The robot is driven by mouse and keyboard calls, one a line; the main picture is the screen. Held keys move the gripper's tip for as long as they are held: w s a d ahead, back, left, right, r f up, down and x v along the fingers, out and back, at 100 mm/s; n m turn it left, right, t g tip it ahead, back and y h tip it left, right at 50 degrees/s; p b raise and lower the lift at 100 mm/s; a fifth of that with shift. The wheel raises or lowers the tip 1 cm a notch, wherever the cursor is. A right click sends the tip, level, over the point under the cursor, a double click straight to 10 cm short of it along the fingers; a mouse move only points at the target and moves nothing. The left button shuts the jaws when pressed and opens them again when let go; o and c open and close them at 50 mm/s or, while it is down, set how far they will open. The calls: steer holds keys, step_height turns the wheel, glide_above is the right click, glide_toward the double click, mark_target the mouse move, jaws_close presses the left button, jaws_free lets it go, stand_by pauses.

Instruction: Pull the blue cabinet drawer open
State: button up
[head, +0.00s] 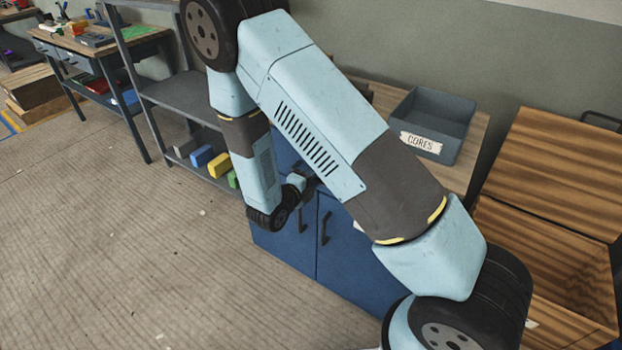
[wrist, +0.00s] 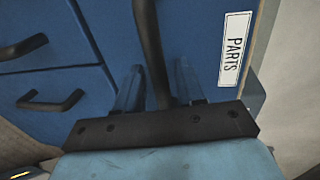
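The blue cabinet (head: 352,258) stands below the wooden worktop, with my arm hiding much of its upper front in the head view. In the wrist view the drawer front (wrist: 195,35) fills the upper right and bears a "PARTS" label (wrist: 234,47). Its dark bar handle (wrist: 148,35) runs between the two fingers of my gripper (wrist: 158,82). The fingers stand apart, one on each side of the handle, and look open. I cannot tell whether either touches it. The drawer looks shut. In the head view the gripper is mostly hidden by my arm.
Two lower cabinet doors carry dark handles, one of them (head: 325,228) right of the seam. A grey "CORES" bin (head: 440,112) sits on the worktop. A shelf rack (head: 180,97) stands left, an open wooden crate (head: 545,255) right. The floor in front is clear.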

jaws_close()
stand_by(0.3)
